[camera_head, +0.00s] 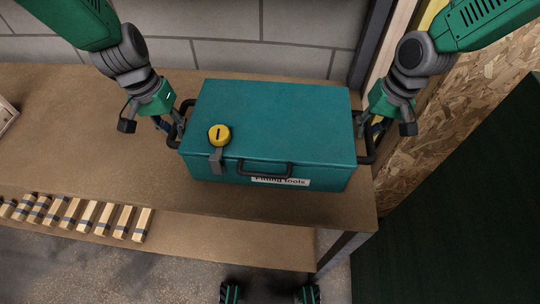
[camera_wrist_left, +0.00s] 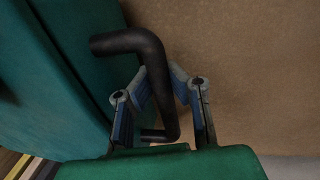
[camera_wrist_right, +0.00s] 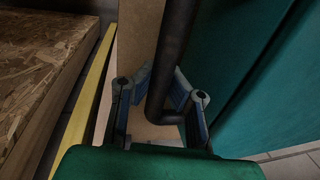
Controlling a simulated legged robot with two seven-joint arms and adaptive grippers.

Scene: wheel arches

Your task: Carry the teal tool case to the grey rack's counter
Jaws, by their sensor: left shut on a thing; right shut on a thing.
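The teal tool case (camera_head: 275,115) sits on or just above a brown counter near its right end; I cannot tell if it touches. A yellow tape measure (camera_head: 219,134) is at its lid's front left, and its front has a black handle and a "Fitting Tools" label. My left gripper (camera_head: 178,127) is shut on the case's left side handle, a black bar seen in the left wrist view (camera_wrist_left: 155,65). My right gripper (camera_head: 368,127) is shut on the right side handle, which also shows in the right wrist view (camera_wrist_right: 172,65).
The brown counter (camera_head: 90,140) is clear to the left of the case. Several wooden blocks (camera_head: 85,215) lie in a row on a lower level at the front left. A chipboard panel (camera_head: 445,120) and a dark green surface (camera_head: 460,210) stand close on the right. A grey block wall is behind.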

